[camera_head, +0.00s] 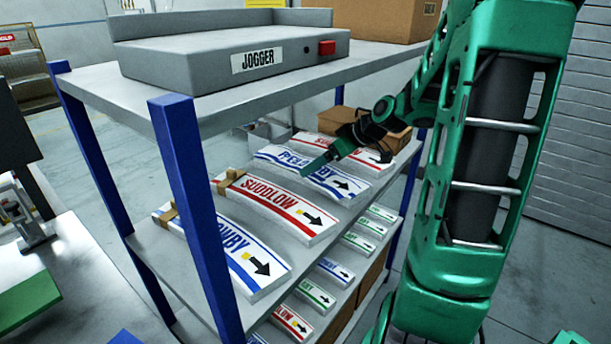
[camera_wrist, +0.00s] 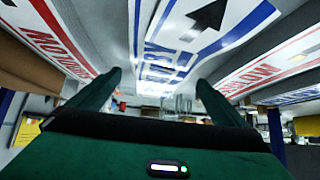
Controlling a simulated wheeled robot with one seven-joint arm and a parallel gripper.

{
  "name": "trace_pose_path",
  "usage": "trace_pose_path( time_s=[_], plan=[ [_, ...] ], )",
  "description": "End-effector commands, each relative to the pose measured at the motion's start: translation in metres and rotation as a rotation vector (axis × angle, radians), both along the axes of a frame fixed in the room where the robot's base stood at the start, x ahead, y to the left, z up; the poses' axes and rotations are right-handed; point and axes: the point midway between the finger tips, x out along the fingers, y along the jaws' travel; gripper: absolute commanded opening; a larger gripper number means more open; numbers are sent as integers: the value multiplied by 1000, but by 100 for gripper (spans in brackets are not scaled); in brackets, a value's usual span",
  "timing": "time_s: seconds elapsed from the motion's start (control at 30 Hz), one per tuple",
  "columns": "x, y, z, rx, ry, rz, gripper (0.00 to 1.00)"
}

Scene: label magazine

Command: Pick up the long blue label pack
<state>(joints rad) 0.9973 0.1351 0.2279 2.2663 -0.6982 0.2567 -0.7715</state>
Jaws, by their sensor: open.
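A long white pack with blue lettering and a black arrow (camera_head: 343,184) lies on the middle shelf, partly hidden by my gripper (camera_head: 318,165). My gripper is open above that pack. In the wrist view its two fingers (camera_wrist: 158,77) are spread apart, with the blue-lettered pack (camera_wrist: 240,30) showing ahead between them. I cannot tell whether they touch it. Another long blue-lettered pack (camera_head: 252,268) lies at the near end of the same shelf, partly behind a blue post.
A red SUDLOW pack (camera_head: 282,208) lies between the blue packs; another red pack (camera_head: 372,157) lies beyond. Smaller packs (camera_head: 335,270) lie on the shelf below. The top shelf (camera_head: 205,92) with the JOGGER unit (camera_head: 230,55) overhangs the packs. Blue posts (camera_head: 195,200) stand at the corners.

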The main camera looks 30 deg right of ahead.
Motion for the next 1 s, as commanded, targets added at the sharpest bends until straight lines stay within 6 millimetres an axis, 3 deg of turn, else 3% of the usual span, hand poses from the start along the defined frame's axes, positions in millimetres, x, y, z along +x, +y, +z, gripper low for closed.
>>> trace_pose_path(
  time_s=[0.5, 0.8, 0.87, 1.0],
  plan=[
    [31, 9, -39, 1, 1, 0, 98],
    [35, 9, -43, 0, 1, -1, 98],
    [35, 9, -43, 0, 1, -1, 88],
    [35, 9, -43, 0, 1, -1, 54]
  ],
)
